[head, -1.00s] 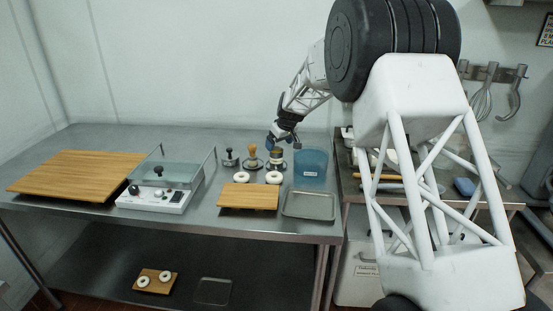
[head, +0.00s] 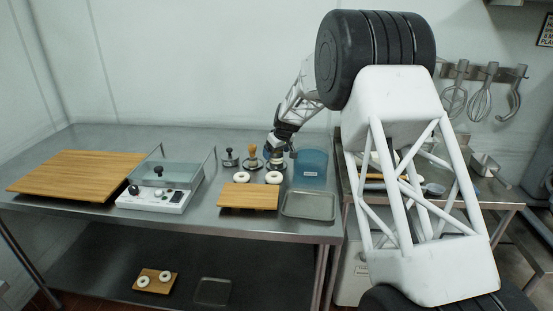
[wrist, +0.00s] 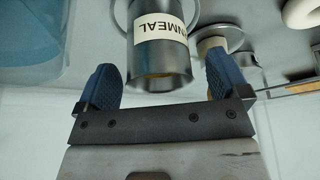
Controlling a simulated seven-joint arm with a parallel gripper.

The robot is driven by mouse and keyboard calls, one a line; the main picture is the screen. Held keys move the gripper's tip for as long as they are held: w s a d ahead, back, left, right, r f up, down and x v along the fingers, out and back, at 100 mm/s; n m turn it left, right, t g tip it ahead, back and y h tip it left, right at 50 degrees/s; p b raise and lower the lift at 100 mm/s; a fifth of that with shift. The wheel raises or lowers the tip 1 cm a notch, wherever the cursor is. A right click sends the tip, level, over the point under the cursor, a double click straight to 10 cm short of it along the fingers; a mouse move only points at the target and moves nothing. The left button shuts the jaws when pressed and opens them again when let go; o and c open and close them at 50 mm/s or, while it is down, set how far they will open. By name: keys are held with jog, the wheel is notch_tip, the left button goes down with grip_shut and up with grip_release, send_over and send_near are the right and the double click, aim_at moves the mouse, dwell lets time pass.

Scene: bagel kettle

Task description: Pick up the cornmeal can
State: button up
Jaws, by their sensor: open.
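The cornmeal can (wrist: 162,60) is a dark metal can with a white label, of which I read "NMEAL" in the wrist view. It lies between the two blue finger pads of my gripper (wrist: 160,84), with a gap on each side. My gripper is open and not closed on it. In the head view my gripper (head: 277,158) is low over the back of the steel table, behind the bagels, and hides most or all of the can.
A blue tub (head: 311,168) stands close to the right of my gripper. A wooden-handled stamp (head: 252,156) and a dark-knobbed one (head: 230,158) stand to the left. In front are white bagels (head: 241,177), a wooden board (head: 248,198) and a steel tray (head: 308,207).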

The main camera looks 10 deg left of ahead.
jog(key=shift+x, duration=0.9)
jog(key=shift+c, duration=0.4)
jog(key=c, duration=1.1)
jog(key=shift+r, duration=0.15)
jog(key=shift+r, duration=1.45)
jog(key=shift+s+d+r, duration=0.1)
jog(key=shift+s+r, duration=0.1)
jog(key=shift+r, duration=0.05)
jog(key=s+d, duration=0.1)
jog(key=s, duration=0.4)
jog(key=s+d, duration=0.2)
jog(key=s, duration=0.3)
jog(key=s+d+r, duration=0.1)
jog(key=s, duration=0.4)
jog(key=shift+d+r, duration=0.15)
jog(key=shift+d, duration=0.05)
